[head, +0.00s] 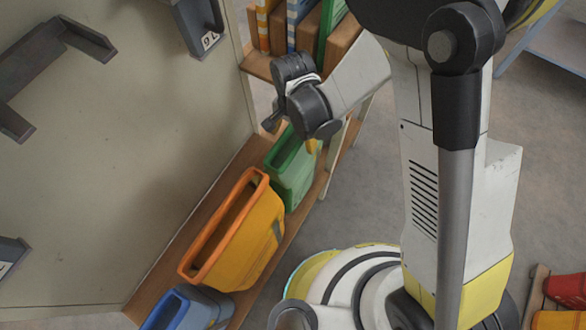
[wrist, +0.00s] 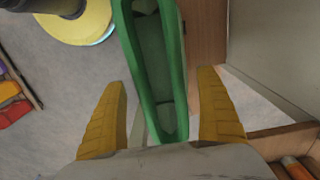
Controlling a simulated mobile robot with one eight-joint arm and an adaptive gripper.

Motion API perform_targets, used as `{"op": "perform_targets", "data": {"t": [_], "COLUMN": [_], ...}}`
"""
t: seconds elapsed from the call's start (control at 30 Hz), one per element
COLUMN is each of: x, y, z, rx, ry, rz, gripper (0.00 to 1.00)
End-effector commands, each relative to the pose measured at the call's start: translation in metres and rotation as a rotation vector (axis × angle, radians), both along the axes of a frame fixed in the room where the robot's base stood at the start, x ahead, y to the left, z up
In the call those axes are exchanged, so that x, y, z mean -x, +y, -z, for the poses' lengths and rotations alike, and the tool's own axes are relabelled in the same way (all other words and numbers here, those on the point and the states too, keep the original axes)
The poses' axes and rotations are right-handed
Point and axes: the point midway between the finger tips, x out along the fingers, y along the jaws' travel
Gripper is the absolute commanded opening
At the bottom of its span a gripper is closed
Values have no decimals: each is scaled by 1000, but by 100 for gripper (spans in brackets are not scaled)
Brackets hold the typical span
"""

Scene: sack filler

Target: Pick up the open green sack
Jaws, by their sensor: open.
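The open green sack (head: 291,170) stands upright on a low wooden shelf, at the far end of a row of sacks. In the wrist view the green sack (wrist: 181,75) shows from above, with its long narrow mouth open and its inside empty as far as I see. My gripper (wrist: 163,97) is open, with one yellow finger on each side of the near end of the sack. Whether the fingers touch the sack I cannot tell. In the head view my wrist hides part of the sack's far end, and a yellow fingertip (head: 312,146) shows beside it.
An orange sack (head: 254,238) and a blue sack (head: 187,309) stand nearer on the same wooden shelf (head: 161,284). A pale panel (head: 130,160) with dark brackets rises on the left. Upright packs (head: 304,30) fill the shelf above.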

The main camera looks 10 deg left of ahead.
Motion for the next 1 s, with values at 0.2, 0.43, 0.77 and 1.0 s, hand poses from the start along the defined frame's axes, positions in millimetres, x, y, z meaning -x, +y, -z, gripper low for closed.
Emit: {"op": "perform_targets", "data": {"t": [0.2, 0.43, 0.77, 1.0], "x": [0, 0, 0, 0], "y": [0, 0, 0, 0], "z": [2, 4, 5, 5], "rx": [0, 0, 0, 0], "ry": [0, 0, 0, 0], "rz": [0, 0, 0, 0], "gripper": [85, 85, 85, 46]}}
